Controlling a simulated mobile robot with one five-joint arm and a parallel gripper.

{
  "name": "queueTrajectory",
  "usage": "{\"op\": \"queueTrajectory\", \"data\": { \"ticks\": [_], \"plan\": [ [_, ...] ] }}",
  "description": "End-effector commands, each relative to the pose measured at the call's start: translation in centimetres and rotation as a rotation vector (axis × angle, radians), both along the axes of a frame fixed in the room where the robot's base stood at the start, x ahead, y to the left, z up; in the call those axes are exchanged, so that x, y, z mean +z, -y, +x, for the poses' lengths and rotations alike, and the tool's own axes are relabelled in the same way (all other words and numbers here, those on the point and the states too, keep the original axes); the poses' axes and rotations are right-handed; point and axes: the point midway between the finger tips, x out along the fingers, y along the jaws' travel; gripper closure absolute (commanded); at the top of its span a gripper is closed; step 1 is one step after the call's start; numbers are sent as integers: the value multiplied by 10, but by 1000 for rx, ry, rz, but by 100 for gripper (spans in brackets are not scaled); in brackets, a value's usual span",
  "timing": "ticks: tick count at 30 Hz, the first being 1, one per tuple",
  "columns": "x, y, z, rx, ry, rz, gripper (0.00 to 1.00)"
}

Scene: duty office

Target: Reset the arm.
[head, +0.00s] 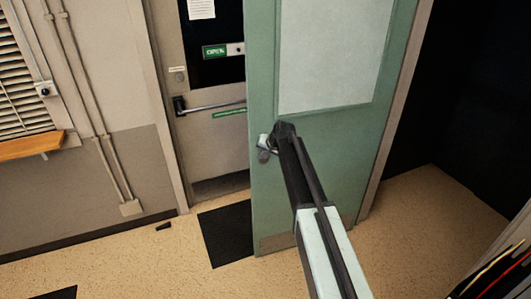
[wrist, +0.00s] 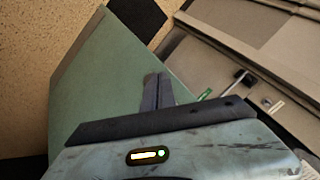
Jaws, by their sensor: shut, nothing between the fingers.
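My arm reaches forward from the lower middle of the head view. My gripper (head: 284,127) is at its far end, in front of the green door (head: 265,190), close to the door's handle (head: 264,146). In the wrist view the fingers of my gripper (wrist: 157,80) are together, with nothing between them, against the background of the green door (wrist: 90,110). I cannot tell whether the fingers touch the door or its handle.
The green door stands open beside a grey door (head: 210,140) with a push bar and a green sign (head: 214,51). A dark mat (head: 226,234) lies on the speckled floor. A wooden ledge (head: 30,146) juts out at left.

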Motion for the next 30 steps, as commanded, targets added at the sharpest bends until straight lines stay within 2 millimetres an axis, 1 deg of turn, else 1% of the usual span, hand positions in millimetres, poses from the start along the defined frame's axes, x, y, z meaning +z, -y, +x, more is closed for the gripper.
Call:
{"op": "queueTrajectory", "data": {
  "ticks": [1, 3, 6, 8, 11, 12, 14, 17, 18, 20, 21, 23, 24, 26, 27, 30],
  "plan": [
    [19, -3, -6, 1, 0, -1, 100],
    [26, -7, -10, 2, 1, -1, 100],
    [28, -10, -12, 2, 1, -1, 100],
    [26, -10, -12, 2, 1, -1, 100],
    [14, -7, -11, -2, 0, 0, 100],
    [5, -4, -15, -4, 0, 0, 100],
    [-3, 2, -35, -8, -1, -7, 100],
    [-21, 13, -80, 0, -32, -43, 100],
    [-29, 18, -102, 9, -54, -63, 100],
    [-42, 26, -139, 30, -94, -101, 100],
    [-51, 32, -167, 48, -126, -130, 100],
    [-65, 42, -213, 78, -182, -178, 100],
    [-72, 49, -245, 102, -226, -211, 100],
    [-81, 59, -289, 137, -289, -258, 100],
    [-84, 65, -316, 162, -332, -287, 100],
    [-86, 76, -366, 214, -423, -341, 100]
  ]
}}
